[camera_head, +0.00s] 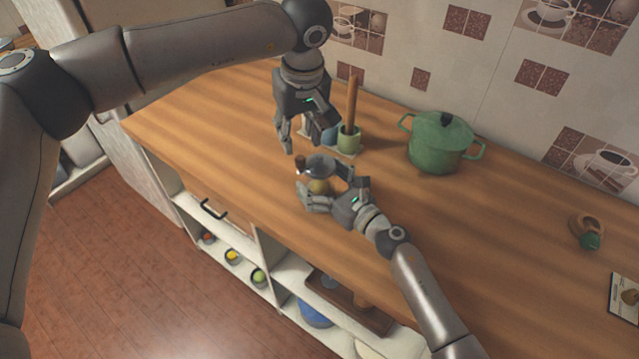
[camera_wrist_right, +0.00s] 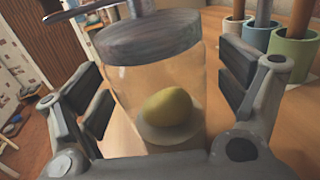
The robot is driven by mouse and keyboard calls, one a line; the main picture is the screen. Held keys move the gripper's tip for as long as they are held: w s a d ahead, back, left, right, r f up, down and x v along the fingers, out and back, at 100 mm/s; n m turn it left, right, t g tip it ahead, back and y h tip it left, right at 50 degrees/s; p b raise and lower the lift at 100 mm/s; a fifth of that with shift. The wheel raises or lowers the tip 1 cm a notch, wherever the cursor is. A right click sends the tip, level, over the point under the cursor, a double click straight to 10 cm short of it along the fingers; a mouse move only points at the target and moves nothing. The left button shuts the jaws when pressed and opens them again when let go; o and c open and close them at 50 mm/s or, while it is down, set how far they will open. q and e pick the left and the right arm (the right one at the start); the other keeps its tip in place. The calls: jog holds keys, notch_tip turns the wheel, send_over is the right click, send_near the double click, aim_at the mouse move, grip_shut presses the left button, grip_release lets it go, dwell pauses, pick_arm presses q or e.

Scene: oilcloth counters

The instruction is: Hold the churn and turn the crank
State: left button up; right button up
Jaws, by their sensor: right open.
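The churn (camera_head: 319,185) stands on the wooden counter; in the right wrist view it is a clear glass jar (camera_wrist_right: 150,85) with a grey lid and a yellow lump inside. Its crank (camera_head: 301,164) sticks out to the left above the lid, with a dark knob. My right gripper (camera_head: 326,188) is open, its fingers on either side of the jar; the right wrist view shows gaps between the pads and the glass. My left gripper (camera_head: 298,143) hangs fingers-down above and behind the churn, near the crank but apart from it. Its fingers look spread.
Small cups (camera_head: 348,140) with upright wooden handles stand just behind the churn, close to my left gripper. A green lidded pot (camera_head: 440,143) stands to the right. A brown and green item (camera_head: 587,232) and a card (camera_head: 625,297) lie far right. Open shelves are below the counter's front edge.

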jog(key=v, duration=1.2)
